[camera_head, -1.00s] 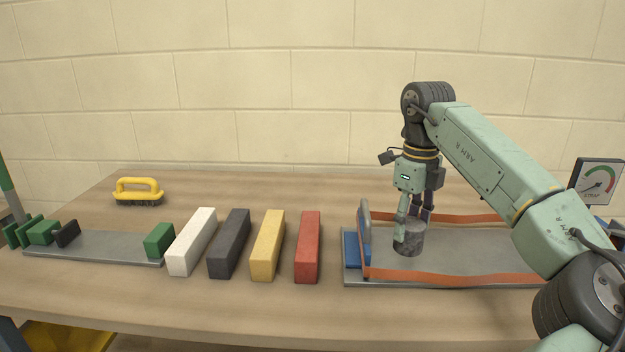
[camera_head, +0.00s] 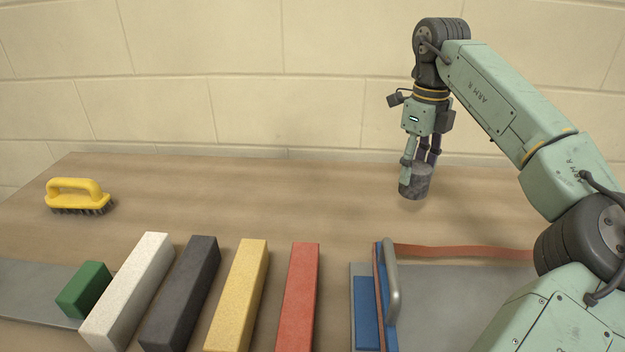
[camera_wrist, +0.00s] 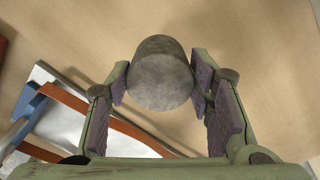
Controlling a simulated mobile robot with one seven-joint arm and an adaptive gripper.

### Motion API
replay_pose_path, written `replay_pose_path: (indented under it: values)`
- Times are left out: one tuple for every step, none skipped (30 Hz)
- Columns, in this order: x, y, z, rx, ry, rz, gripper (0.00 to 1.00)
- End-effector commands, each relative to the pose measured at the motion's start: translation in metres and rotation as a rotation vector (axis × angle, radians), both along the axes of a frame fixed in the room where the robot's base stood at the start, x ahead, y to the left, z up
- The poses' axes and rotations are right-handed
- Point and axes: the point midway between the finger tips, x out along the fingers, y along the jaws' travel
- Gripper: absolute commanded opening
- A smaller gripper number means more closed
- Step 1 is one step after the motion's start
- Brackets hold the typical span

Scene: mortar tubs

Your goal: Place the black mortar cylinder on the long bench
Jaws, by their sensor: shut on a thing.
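The black mortar cylinder (camera_head: 414,184) is a short, mottled dark grey piece held upright in my gripper (camera_head: 420,164). In the head view it is over the rear part of the wooden bench (camera_head: 300,200), behind the metal plate. I cannot tell whether its base touches the wood. In the wrist view the cylinder (camera_wrist: 162,75) sits between the two finger pads of my gripper (camera_wrist: 165,88), which is shut on it. Bare wood shows around it there.
The metal plate (camera_head: 450,300) with an orange strap (camera_head: 460,252) and a grey handle (camera_head: 391,282) is at front right. White, dark grey, yellow and red bars stand at the front. A yellow brush (camera_head: 78,193) lies at left. The rear middle is clear.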

Motion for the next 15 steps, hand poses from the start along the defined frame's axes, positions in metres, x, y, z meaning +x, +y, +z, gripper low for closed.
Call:
replay_pose_path:
  values:
    - [0.001,0.004,0.001,0.000,-0.001,0.002,0.02]
    - [0.001,0.007,0.001,0.000,-0.001,0.003,0.02]
    - [0.002,0.013,0.000,0.001,-0.001,0.005,0.02]
    - [0.003,0.019,0.000,0.001,-0.001,0.006,0.02]
    - [0.003,0.026,0.000,0.001,-0.001,0.007,0.02]
    - [0.005,0.037,-0.001,0.001,-0.001,0.008,0.02]
    - [0.006,0.045,-0.002,0.001,-0.001,0.009,0.02]
    - [0.007,0.053,-0.002,0.001,0.000,0.008,0.02]
    - [0.008,0.064,-0.003,0.001,0.001,0.009,0.02]
    - [0.009,0.072,-0.004,0.001,0.001,0.009,0.02]
    - [0.010,0.080,-0.005,0.001,0.001,0.009,0.02]
    - [0.011,0.090,-0.005,0.001,0.001,0.008,0.02]
    - [0.013,0.098,-0.006,0.000,0.000,0.007,0.02]
    - [0.014,0.105,-0.007,0.001,-0.001,0.007,0.02]
    - [0.015,0.115,-0.008,0.001,-0.001,0.006,0.02]
